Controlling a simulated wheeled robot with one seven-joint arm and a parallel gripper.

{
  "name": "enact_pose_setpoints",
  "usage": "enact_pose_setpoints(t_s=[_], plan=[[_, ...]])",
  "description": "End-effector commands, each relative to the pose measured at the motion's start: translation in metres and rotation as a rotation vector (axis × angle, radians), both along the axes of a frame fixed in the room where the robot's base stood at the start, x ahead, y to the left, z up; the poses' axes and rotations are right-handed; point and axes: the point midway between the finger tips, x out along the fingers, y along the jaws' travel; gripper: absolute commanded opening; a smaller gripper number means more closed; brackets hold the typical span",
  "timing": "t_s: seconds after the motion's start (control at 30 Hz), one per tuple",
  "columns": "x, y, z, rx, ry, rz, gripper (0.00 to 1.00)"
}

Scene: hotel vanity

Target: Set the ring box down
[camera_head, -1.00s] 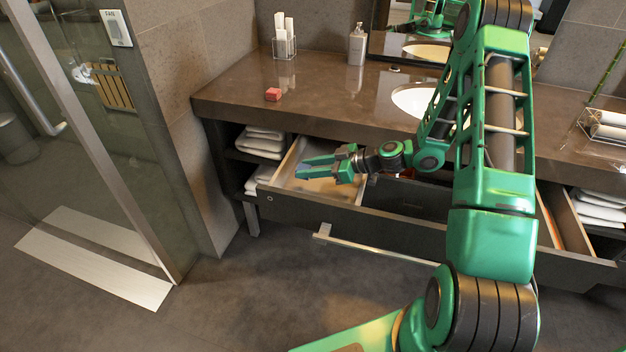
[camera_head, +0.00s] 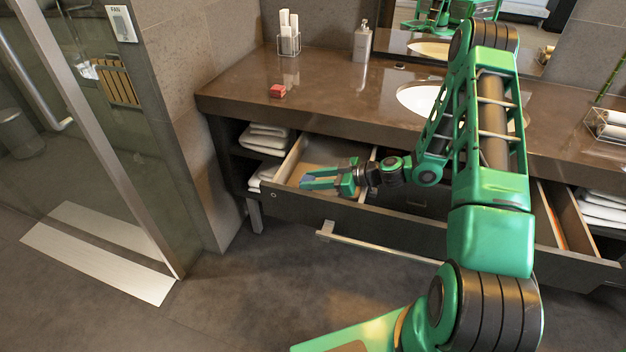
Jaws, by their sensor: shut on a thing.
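My gripper (camera_head: 318,178) is shut on the ring box (camera_head: 307,179), a small blue thing between the fingertips, mostly hidden by the fingers. The gripper points left, over the left compartment of the open drawer (camera_head: 300,152). The ring box is near the drawer's left side; I cannot tell whether it touches the drawer floor.
A small red box (camera_head: 277,91) lies on the brown counter (camera_head: 330,98), near its front left. A clear holder (camera_head: 289,45) and a soap dispenser (camera_head: 361,44) stand behind it. Folded towels (camera_head: 264,139) fill the shelves at left. The counter's front edge overhangs the drawer.

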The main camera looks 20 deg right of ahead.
Motion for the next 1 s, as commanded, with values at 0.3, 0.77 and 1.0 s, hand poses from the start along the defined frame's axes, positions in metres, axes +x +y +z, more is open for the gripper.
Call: enact_pose_setpoints(t_s=[0.3,0.77,1.0], plan=[[-0.001,0.001,-0.012,-0.003,0.006,0.001,0.12],[0.001,0.0,-0.018,-0.005,0.015,0.002,0.52],[0.002,-0.001,-0.005,-0.007,0.014,-0.001,0.52]])
